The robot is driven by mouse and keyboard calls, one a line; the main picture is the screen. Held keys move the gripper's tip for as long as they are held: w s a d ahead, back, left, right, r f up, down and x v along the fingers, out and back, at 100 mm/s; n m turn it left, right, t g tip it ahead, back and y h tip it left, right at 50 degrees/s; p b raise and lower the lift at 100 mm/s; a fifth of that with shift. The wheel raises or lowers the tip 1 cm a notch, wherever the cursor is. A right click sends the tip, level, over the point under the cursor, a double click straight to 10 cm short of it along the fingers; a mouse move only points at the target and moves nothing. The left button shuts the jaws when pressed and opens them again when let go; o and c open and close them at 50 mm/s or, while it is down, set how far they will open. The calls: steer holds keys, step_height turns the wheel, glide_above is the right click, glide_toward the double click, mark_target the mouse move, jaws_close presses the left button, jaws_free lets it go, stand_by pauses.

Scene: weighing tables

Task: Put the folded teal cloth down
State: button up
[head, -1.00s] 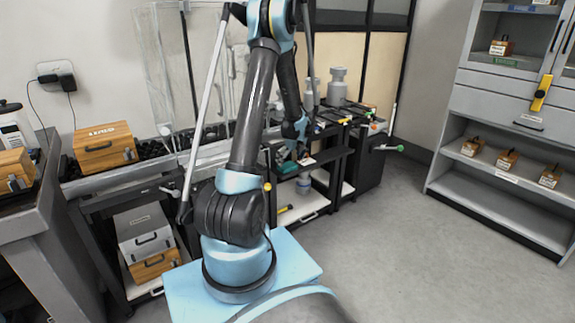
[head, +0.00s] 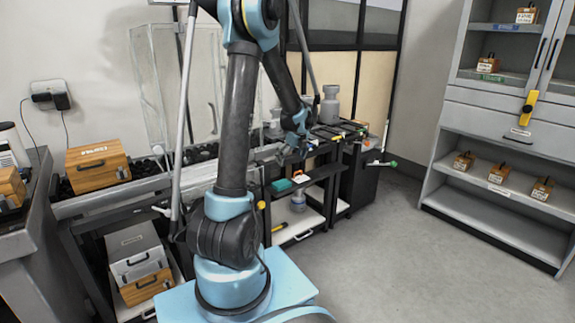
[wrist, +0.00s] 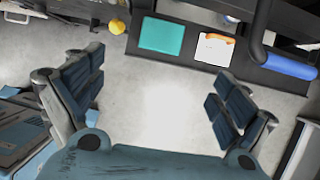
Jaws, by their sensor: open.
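The folded teal cloth (wrist: 161,36) lies flat on a black shelf (wrist: 185,57) at the top of the wrist view. In the head view the cloth (head: 281,185) shows small on the dark shelf right of my arm. My gripper (wrist: 155,100) is open, with its two fingers wide apart and only grey floor between them. The cloth lies beyond the fingertips in the wrist view, apart from both fingers. In the head view my gripper (head: 292,150) is above the shelf and partly hidden by its own links.
A white card with an orange item (wrist: 214,48) lies right of the cloth, and a blue cylinder (wrist: 290,66) farther right. A yellow knob (wrist: 117,27) sticks out left of the shelf. A grey cabinet (head: 502,140) stands at the right. The floor (head: 380,255) between is clear.

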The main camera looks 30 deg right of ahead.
steer(key=shift+s+r, duration=0.1)
steer(key=shift+r, duration=0.15)
steer(key=s+a+r+n, duration=0.1)
steer(key=a+r+n, duration=0.3)
steer(key=a, duration=0.6)
steer(key=s+a+r+n+g, duration=0.1)
steer(key=s+a+r+n, duration=0.1)
steer(key=a+n, duration=0.55)
steer(key=s+a+r+n, duration=0.1)
steer(key=a+r+n, duration=0.25)
steer(key=a, duration=0.75)
steer(key=s+a+f+n, duration=0.3)
steer(key=s+a+n, duration=0.5)
steer(key=s+n, duration=0.2)
steer(key=s+a+f+n+g, duration=0.1)
steer(key=s+a+f+n, duration=0.3)
steer(key=s+a+n, duration=0.5)
steer(key=shift+s+a+f+n, duration=0.15)
steer(key=shift+s+a+n, duration=0.05)
steer(key=shift+s+n, duration=0.5)
